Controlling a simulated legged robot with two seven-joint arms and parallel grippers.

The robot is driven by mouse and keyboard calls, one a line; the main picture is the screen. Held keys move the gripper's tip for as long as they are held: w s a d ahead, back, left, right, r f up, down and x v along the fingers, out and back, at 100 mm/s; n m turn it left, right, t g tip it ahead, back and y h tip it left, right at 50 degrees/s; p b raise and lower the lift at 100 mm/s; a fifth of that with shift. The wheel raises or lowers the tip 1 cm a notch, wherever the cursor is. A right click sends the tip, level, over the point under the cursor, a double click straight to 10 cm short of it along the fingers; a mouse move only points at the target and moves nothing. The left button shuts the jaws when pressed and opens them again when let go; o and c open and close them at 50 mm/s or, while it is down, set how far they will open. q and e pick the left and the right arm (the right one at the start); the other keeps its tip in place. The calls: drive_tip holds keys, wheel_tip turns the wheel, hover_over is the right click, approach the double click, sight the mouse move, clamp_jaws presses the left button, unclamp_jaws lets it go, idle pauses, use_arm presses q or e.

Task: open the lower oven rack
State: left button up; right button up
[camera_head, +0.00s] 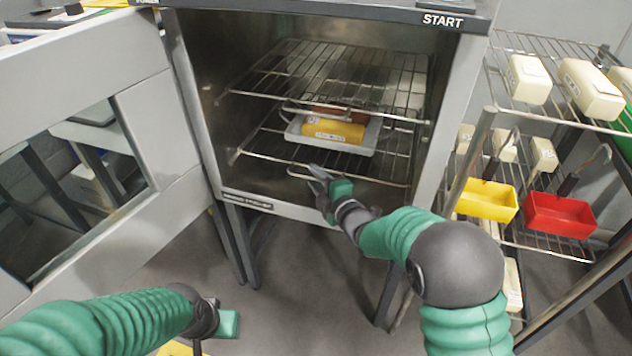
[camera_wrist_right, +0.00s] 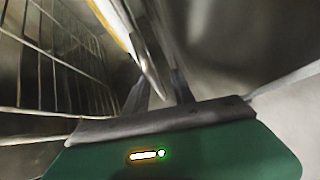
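The oven (camera_head: 200,110) stands open, its door (camera_head: 75,75) swung out to the left. The lower oven rack (camera_head: 260,146) is a wire grid inside it, bearing a metal tray (camera_head: 293,133) with a yellow package (camera_head: 335,130). My right gripper (camera_head: 312,175) is at the rack's front edge, its fingers apart. In the right wrist view, a thin metal bar (camera_wrist_right: 150,65) runs close to the fingers (camera_wrist_right: 160,92); I cannot tell whether it touches them. My left gripper (camera_head: 215,325) hangs low at the bottom left, its fingers not clearly seen.
An upper wire rack (camera_head: 330,75) sits above the lower one, without visible items. A wire shelf on the right holds cream packages (camera_head: 590,90), a yellow bin (camera_head: 487,200) and a red bin (camera_head: 560,215). The floor (camera_head: 310,270) before the oven shows free room.

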drive_tip(key=shift+a, duration=0.25)
drive_tip(key=shift+c, duration=1.1)
clamp_jaws()
drive_tip(key=shift+d+f, duration=0.15)
drive_tip(key=shift+f, duration=0.05)
